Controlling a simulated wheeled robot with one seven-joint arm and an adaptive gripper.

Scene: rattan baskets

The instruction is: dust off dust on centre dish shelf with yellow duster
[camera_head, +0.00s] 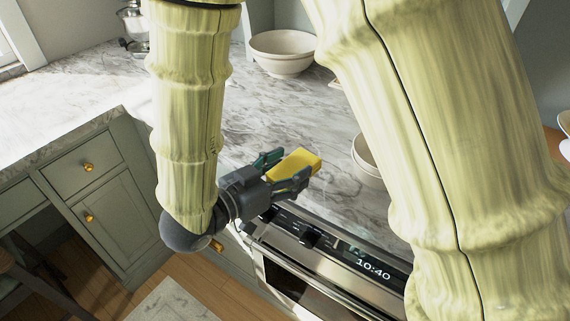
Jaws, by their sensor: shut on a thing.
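My gripper (284,176) is in the middle of the head view, above the front edge of the marble counter. It is shut on a yellow block-shaped thing (297,163), which looks like the yellow duster. The duster sticks out past the fingers, to the upper right. I cannot tell whether the duster touches the counter. The centre dish shelf and any dust on it cannot be made out in this view. My large arm links cover much of the middle and right.
The marble counter (90,88) runs along the back and left. A white bowl (283,55) stands at the back, and another bowl (366,160) is partly hidden by my arm. An oven (335,262) reading 10:40 and green cabinets (105,205) are below. A metal appliance (134,25) stands back left.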

